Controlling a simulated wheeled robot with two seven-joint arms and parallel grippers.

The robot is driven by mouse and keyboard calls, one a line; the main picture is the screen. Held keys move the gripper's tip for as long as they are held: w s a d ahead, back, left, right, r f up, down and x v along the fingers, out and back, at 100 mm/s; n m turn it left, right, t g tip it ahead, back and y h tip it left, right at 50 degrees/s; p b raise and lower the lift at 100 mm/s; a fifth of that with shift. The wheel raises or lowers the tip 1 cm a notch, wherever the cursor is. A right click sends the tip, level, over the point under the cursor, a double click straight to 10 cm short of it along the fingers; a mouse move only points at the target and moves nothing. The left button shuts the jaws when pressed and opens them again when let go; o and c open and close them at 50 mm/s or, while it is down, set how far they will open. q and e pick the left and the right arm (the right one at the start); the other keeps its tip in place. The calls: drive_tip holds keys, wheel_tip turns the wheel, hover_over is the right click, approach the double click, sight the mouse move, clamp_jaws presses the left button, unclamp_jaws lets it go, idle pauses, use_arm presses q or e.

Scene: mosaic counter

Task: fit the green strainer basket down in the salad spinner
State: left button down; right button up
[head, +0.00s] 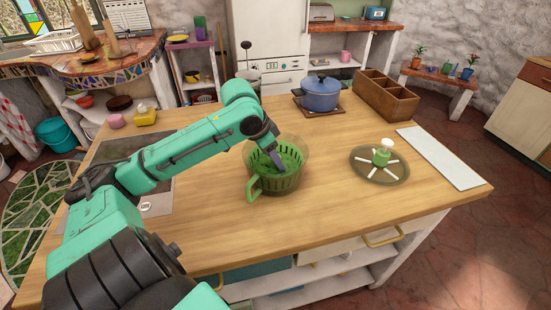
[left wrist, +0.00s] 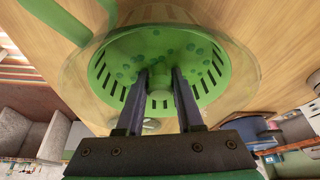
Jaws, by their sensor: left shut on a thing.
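The green strainer basket (head: 287,183) shows inside the clear bowl of the salad spinner (head: 304,150) on the wooden counter. It also shows in the left wrist view (left wrist: 112,62), slotted around its wall, with the bowl's clear rim around it. I cannot tell whether it rests on the bowl's floor. A green handle (head: 253,188) sticks out at the front left. My left gripper (head: 276,160) reaches down at the basket and is shut on it; in the left wrist view its dark fingers (left wrist: 163,78) overlap the basket's near side. The exact contact is hidden. My right gripper is not in view.
A white board (head: 440,158) lies at the right edge. A blue pot (head: 320,95) and a wooden divided box (head: 386,97) stand behind. The front counter is clear.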

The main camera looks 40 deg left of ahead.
use_arm(q)
drive_tip(key=shift+f, duration=0.25)
drive_tip(key=shift+c, duration=2.3)
unclamp_jaws()
drive_tip(key=v, duration=1.4)
drive_tip(key=shift+r, duration=0.3)
drive_tip(key=shift+s, duration=0.1)
